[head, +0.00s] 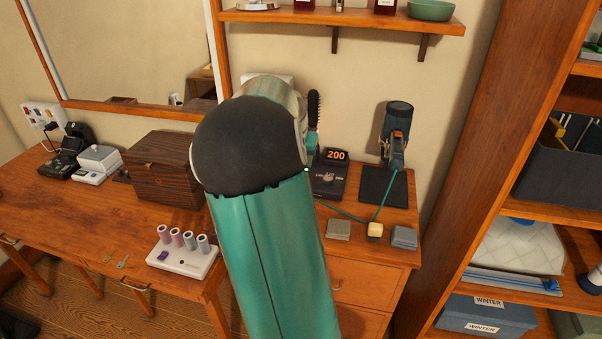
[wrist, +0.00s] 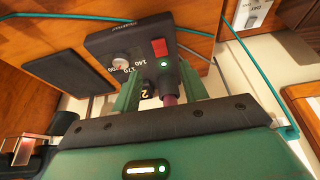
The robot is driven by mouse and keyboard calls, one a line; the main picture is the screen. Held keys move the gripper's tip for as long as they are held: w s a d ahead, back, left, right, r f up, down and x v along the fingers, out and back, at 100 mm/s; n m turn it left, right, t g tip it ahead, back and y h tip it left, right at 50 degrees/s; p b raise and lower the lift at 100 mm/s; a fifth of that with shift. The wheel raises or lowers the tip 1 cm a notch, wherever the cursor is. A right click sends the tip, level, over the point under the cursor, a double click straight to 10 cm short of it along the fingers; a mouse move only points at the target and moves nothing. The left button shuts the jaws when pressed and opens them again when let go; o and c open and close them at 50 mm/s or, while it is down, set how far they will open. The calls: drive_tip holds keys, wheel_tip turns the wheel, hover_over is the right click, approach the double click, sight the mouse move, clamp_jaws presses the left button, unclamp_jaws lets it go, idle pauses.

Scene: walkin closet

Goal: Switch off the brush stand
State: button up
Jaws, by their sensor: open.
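The brush stand (head: 328,183) is a black unit on the right part of the desk, with a lit orange 200 display. In the wrist view the brush stand (wrist: 107,45) shows a dial, temperature marks, a red switch (wrist: 159,47) and a lit green light beside it. My gripper (wrist: 160,75) is open, its green fingers close to the stand's face near the switch; contact cannot be told. A dark pink piece shows between the fingers. In the head view my arm hides the gripper and part of the stand. A dark brush (head: 314,110) stands upright behind the arm.
A hair dryer (head: 396,130) on a black pad stands right of the brush stand, with a teal cord running in front. A wooden box (head: 160,170) and a curler tray (head: 183,258) are left of my arm.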

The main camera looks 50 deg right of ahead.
drive_tip(key=x, duration=0.8)
clamp_jaws()
drive_tip(key=shift+w+d+r+g+y, duration=0.1)
drive_tip(key=shift+d+g+y, duration=0.15)
drive_tip(key=shift+y, duration=0.4)
drive_tip(key=shift+w+d+g+y, duration=0.15)
drive_tip(key=shift+g+y, duration=0.2)
drive_tip(key=shift+y, duration=0.3)
drive_tip(key=shift+s, duration=0.1)
unclamp_jaws()
